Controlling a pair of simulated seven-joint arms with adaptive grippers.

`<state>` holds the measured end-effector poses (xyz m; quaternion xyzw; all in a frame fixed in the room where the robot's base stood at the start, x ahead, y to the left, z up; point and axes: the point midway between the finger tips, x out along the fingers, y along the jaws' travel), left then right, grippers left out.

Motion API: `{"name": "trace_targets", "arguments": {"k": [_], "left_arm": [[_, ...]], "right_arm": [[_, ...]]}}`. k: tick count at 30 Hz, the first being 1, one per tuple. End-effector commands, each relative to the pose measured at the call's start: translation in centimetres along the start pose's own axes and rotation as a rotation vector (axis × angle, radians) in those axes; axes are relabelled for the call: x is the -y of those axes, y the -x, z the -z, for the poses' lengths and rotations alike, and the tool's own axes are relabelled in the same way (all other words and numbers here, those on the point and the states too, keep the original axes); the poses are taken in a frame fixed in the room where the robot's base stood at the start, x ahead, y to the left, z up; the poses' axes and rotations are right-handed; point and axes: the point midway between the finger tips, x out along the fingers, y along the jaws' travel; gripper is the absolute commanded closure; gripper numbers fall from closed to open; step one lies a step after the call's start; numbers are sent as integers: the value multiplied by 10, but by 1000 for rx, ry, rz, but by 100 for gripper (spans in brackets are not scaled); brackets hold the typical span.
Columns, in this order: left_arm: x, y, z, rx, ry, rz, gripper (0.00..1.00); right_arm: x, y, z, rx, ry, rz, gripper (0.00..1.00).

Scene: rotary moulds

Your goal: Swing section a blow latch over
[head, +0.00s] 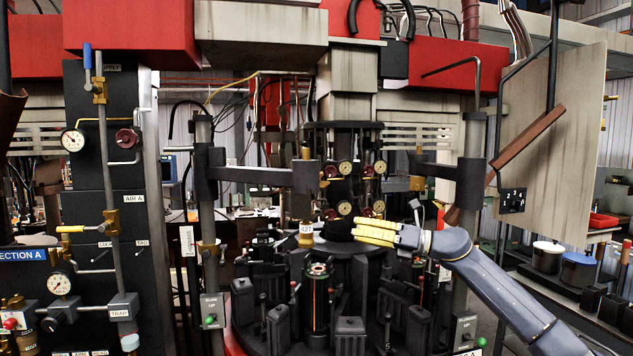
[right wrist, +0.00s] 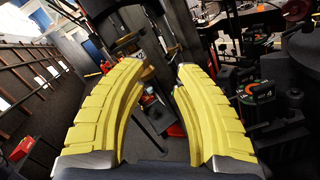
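The "SECTION A" panel (head: 28,254) is at the left of the head view, beside a black board with gauges and valves. I cannot tell for sure which part is the blow latch. My right gripper (head: 358,231) reaches in from the right above the rotary mould table, its yellow fingers pointing left. Its tips are close to a black rounded cap (head: 339,229); I cannot tell whether they touch. A brass fitting with a white tag (head: 306,232) stands left of the cap. In the right wrist view the fingers (right wrist: 165,72) are apart with nothing held between them. My left gripper is not in view.
Black mould blocks (head: 349,331) ring a central column with an orange-lit slot (head: 317,295). Upright posts (head: 205,170) with horizontal arms flank the table. A tilted brown bar (head: 532,138) and a large plate (head: 553,150) stand at the right.

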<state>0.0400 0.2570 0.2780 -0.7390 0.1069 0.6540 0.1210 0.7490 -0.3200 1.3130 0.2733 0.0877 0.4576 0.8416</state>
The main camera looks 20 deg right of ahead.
Motion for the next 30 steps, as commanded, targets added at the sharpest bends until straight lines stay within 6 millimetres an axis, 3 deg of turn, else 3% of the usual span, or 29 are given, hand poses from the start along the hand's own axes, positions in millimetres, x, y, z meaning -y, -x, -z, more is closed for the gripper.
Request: {"name": "trace_targets", "arguments": {"k": [1, 6, 12, 20, 30], "left_arm": [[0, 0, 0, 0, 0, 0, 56], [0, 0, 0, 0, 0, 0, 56], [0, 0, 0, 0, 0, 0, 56], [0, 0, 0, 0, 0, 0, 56], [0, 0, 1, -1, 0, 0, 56]], "right_arm": [[-18, 6, -24, -11, 130, 17, 70], [-60, 25, -78, -48, 485, 87, 70], [-84, 41, -112, -69, 705, 150, 70], [-88, 32, -119, -74, 758, 166, 70], [-77, -26, -118, -74, 754, 164, 70]]}}
